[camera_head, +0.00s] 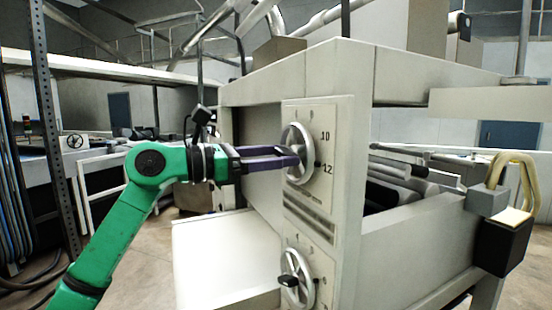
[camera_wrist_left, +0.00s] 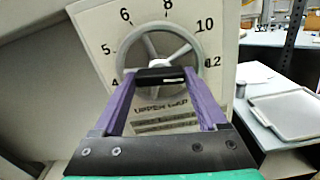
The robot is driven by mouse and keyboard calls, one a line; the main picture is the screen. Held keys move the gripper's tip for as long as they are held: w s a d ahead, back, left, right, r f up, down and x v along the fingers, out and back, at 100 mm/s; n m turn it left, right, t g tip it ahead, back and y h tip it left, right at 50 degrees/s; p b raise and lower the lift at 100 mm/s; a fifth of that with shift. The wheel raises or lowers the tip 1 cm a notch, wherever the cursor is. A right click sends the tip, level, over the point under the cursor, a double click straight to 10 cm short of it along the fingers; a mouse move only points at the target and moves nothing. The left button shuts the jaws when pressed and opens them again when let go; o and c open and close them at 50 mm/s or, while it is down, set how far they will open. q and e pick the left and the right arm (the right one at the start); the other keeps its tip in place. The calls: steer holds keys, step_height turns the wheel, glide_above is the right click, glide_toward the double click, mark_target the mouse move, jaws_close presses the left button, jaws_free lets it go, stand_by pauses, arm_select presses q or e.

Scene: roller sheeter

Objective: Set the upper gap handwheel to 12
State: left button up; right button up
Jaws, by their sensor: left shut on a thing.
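The upper gap handwheel (camera_head: 311,145) is a pale spoked wheel on a white numbered dial plate (camera_head: 325,120) on the machine's front. It also shows in the left wrist view (camera_wrist_left: 152,28), with numbers from 4 to 12 around it and the words "UPPER GAP" below. A small dark mark (camera_head: 318,164) sits by the 12. My left gripper (camera_head: 297,156), with purple fingers, reaches the wheel from the left. In the left wrist view the gripper (camera_wrist_left: 160,80) is shut on the wheel's black handle (camera_wrist_left: 160,75), at the wheel's lower part. My right gripper is not in view.
A second handwheel (camera_head: 297,262) with a black handle is lower on the same panel. A pale sloping tray (camera_head: 225,260) lies below my left arm. Rollers (camera_head: 400,170) are inside the machine. A black box with yellow hoses (camera_head: 503,245) hangs at right.

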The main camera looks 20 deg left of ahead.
arm_select(q)
steer(key=shift+f+m, duration=0.2)
steer(key=shift+m, duration=0.1)
steer(key=o, duration=1.3)
steer(key=b+v, duration=0.5)
steer(key=v, duration=0.9)
steer(key=shift+s+a+b, duration=0.2)
steer(key=shift+b, duration=0.2)
steer(key=shift+r, duration=0.1)
